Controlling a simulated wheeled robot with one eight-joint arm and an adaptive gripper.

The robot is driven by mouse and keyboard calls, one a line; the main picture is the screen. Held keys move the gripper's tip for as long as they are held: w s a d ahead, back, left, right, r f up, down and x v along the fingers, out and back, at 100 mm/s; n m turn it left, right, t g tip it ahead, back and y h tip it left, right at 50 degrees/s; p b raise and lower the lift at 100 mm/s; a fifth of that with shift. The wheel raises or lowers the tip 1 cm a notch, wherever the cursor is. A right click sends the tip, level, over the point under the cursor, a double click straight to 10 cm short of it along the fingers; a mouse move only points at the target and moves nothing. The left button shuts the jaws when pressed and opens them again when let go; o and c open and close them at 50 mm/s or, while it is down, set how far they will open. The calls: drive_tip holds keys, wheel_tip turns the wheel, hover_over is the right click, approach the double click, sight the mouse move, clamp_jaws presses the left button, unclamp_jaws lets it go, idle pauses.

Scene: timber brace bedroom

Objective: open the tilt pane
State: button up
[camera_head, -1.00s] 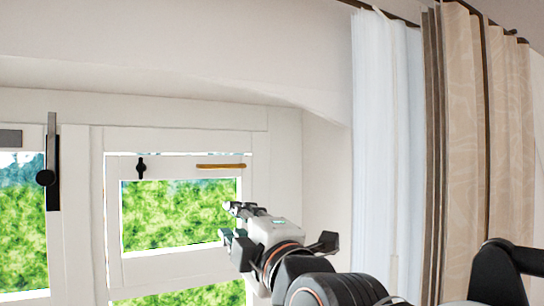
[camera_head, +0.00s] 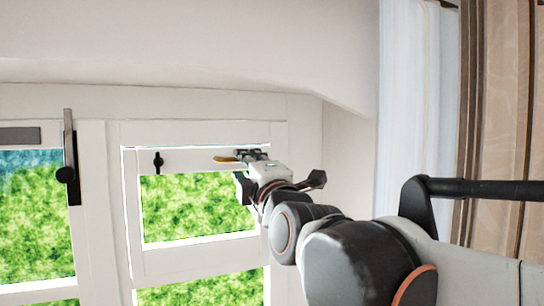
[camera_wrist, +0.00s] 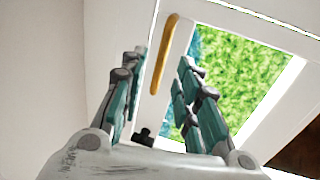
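The tilt pane (camera_head: 133,220) is a small white-framed pane in the right part of the window, with green foliage behind its glass. A brass-coloured bar handle (camera_head: 226,159) sits on its top rail, toward the right end. A small black fitting (camera_head: 158,162) is on the same rail to the left. My gripper (camera_head: 243,168) is at the handle's right end in the head view and hides part of it. In the wrist view my gripper (camera_wrist: 160,85) is open, with the handle (camera_wrist: 165,55) showing between and beyond the fingers. I cannot tell whether they touch.
A left window sash with a black lever (camera_head: 70,165) stands beside the tilt pane. White sheer and beige curtains (camera_head: 490,110) hang at the right. The white window reveal (camera_head: 347,143) is close to the right of my gripper.

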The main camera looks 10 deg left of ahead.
drive_tip(key=shift+p+x, duration=0.45)
drive_tip(key=shift+x, duration=1.9)
clamp_jaws()
